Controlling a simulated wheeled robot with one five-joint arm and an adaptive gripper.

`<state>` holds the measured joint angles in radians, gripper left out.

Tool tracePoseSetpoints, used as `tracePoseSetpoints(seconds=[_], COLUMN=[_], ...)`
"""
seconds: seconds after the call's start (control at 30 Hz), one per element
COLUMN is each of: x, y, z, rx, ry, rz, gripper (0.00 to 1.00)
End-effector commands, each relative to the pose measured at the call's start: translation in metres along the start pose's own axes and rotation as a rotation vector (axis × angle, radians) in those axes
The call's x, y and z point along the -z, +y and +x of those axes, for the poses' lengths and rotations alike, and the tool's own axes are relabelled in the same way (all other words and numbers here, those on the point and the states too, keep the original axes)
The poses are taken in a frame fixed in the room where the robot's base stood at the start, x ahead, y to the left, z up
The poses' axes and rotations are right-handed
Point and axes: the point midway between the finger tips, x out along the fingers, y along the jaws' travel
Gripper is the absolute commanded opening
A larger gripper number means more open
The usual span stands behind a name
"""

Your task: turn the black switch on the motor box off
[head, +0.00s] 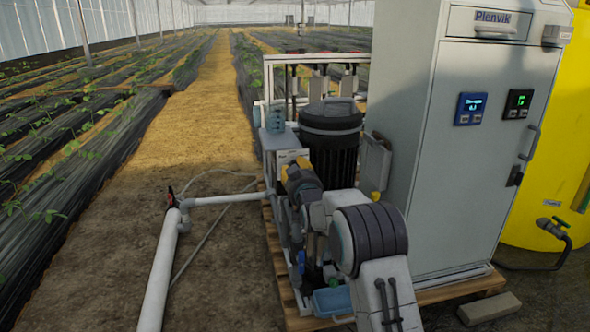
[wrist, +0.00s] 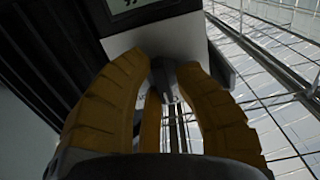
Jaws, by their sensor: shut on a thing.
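The motor box (wrist: 150,38) is a pale box in the wrist view, with a dark panel with a pale screen on its upper side. The black switch (wrist: 163,76) shows as a small dark shape on the box, between the yellow fingertips of my gripper (wrist: 165,72). The fingers are closed on it from both sides and hide part of it. I cannot tell which way the switch is turned. In the head view, my gripper (head: 290,170) is at a pale box (head: 291,157) left of a black-lidded drum. My arm hides much of the area, and the switch does not show there.
The black drum (head: 330,130) stands just behind my gripper. A tall grey cabinet (head: 465,150) stands close on the right, with a yellow tank (head: 550,140) beyond. White pipe (head: 160,270) runs along the floor at left. The straw path (head: 195,110) is clear.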

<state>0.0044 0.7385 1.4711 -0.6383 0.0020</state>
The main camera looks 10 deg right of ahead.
Motion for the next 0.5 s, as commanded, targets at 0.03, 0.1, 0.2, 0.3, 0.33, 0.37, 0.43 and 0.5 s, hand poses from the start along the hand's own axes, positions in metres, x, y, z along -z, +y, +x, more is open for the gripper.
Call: tracePoseSetpoints(seconds=[0.03, 0.1, 0.2, 0.3, 0.33, 0.37, 0.43, 0.5], x=[0.0056, 0.0056, 0.0055, 0.0047, 0.0044, 0.004, 0.0033, 0.0026], y=[0.005, 0.005, 0.0051, 0.0046, 0.0043, 0.0041, 0.0034, 0.0027], z=[0.0006, 0.0006, 0.0006, 0.0005, 0.0005, 0.0004, 0.0004, 0.0003], rx=[-0.007, -0.007, -0.007, -0.006, -0.006, -0.006, -0.005, -0.004], ry=[0.013, 0.013, 0.012, 0.01, 0.01, 0.009, 0.007, 0.006], rz=[0.0, -0.001, -0.001, -0.001, -0.001, -0.001, -0.002, -0.002], gripper=[0.0, 0.0, 0.31, 0.4, 0.43, 0.45, 0.45, 0.45])
